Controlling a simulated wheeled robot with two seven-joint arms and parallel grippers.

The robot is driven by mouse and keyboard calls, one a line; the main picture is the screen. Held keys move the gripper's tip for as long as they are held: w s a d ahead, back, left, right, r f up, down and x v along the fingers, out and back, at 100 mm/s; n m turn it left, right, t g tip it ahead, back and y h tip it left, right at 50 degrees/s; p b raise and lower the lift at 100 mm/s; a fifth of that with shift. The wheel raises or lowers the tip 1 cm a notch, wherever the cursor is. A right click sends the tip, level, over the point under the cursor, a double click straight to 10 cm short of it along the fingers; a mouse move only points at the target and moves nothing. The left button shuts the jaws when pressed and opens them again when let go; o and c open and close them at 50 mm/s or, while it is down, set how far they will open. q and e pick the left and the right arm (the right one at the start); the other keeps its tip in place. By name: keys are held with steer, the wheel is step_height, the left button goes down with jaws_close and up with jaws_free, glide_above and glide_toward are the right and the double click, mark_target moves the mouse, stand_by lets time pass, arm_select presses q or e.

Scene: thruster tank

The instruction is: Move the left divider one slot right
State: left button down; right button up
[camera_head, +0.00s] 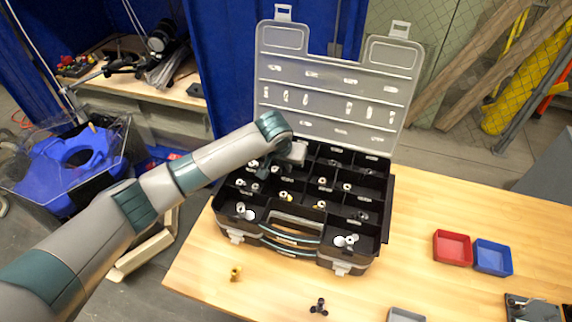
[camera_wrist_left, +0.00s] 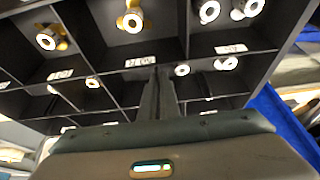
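The open black organizer case (camera_head: 219,216) stands on the wooden table, its floor split into compartments by black dividers. My left gripper (camera_head: 292,158) is low over the back middle of the case, its fingertips hidden by the wrist in the head view. In the left wrist view the fingers (camera_wrist_left: 160,92) are close together, down among the compartment walls, in line with a divider (camera_wrist_left: 187,30). I cannot tell whether a thin divider is between them. Which wall is the left divider is unclear. My right gripper is not in view.
White and brass fittings lie in several compartments. The clear lid (camera_head: 330,95) stands open behind the case. A red bin (camera_head: 453,247) and a blue bin (camera_head: 493,257) sit at right. A brass fitting (camera_head: 236,273) and a dark fitting (camera_head: 319,307) lie in front.

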arm_select(q)
steer(key=shift+f, duration=0.4)
steer(key=c, duration=1.9)
jaws_free()
steer(key=shift+c, duration=0.2)
steer(key=shift+r, duration=0.1)
steer(key=b+v, duration=0.3)
steer(key=v, duration=1.4)
steer(key=shift+s+r, duration=0.1)
steer(key=shift+r, duration=0.1)
step_height(320, 180, up, 4)
steer(key=p, duration=0.5)
steer(key=shift+f, duration=0.1)
